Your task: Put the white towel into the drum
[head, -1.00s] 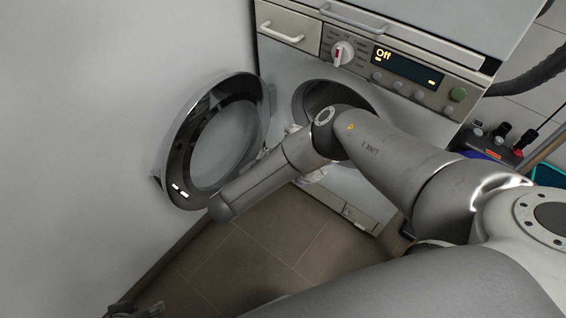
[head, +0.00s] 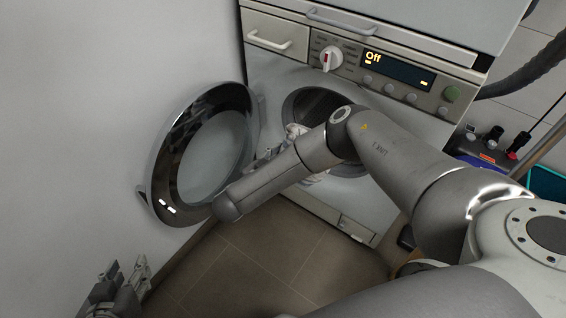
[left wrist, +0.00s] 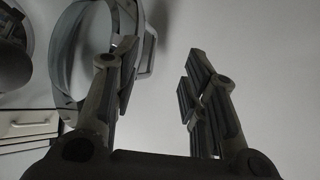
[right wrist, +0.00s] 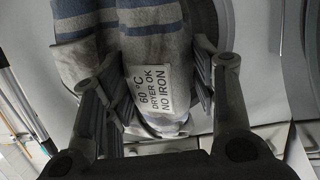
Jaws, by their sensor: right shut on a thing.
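The towel (right wrist: 152,52) looks pale grey-white with blue stripes and a label reading "60 °C DRYER OK NO IRON". My right gripper (right wrist: 155,80) is shut on it, and folds of cloth hang between and beyond the fingers. In the head view my right forearm covers most of that gripper; a bit of pale cloth (head: 295,131) shows beside the dryer opening. The drum (head: 305,104) is partly visible as a dark round opening behind my right arm. My left gripper (head: 124,274) is open and empty at lower left; the left wrist view shows its fingers (left wrist: 158,75) spread apart.
The round dryer door (head: 152,160) stands open to the left, near the pale wall (head: 70,100). The control panel (head: 395,70) reads "Off". Tiled floor (head: 255,250) is clear below.

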